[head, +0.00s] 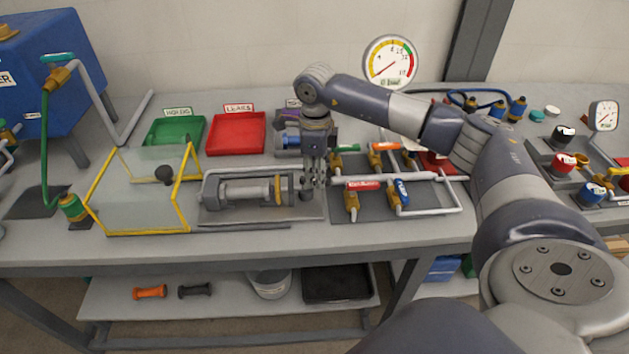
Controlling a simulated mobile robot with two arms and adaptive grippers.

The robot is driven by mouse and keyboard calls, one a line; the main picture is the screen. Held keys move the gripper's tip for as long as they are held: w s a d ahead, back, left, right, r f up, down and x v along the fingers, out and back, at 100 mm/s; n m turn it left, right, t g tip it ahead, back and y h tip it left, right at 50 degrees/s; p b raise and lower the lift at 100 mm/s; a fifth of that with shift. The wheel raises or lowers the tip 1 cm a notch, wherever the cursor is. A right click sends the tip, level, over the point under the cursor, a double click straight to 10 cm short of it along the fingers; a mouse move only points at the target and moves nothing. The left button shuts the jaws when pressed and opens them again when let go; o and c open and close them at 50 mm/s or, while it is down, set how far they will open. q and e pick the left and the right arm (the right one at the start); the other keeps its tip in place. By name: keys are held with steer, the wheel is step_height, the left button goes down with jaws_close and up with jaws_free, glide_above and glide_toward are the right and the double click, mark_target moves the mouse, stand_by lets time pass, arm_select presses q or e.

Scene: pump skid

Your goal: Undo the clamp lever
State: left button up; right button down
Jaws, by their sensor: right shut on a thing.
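The clamp fixture (247,192) lies on a grey plate on the bench, with a cylindrical body between its rails. My right gripper (312,184) points down at the fixture's right end. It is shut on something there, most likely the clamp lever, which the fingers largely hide. I cannot tell the lever's angle. My left gripper is not in view.
A clear guard with a yellow frame (187,205) stands left of the fixture. Green (175,133) and red (236,133) trays sit behind. Pipework with several small valves (397,195) is close on the right. The bench's front strip (250,247) is clear.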

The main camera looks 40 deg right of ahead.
mark_target(315, 178)
steer(key=shift+w+d+n+b, duration=0.2)
steer(key=shift+n+b, duration=0.25)
steer(key=shift+n, duration=0.75)
steer(key=shift+w+r, duration=0.1)
steer(key=c, duration=1.8)
jaws_free()
step_height(315, 178, up, 12)
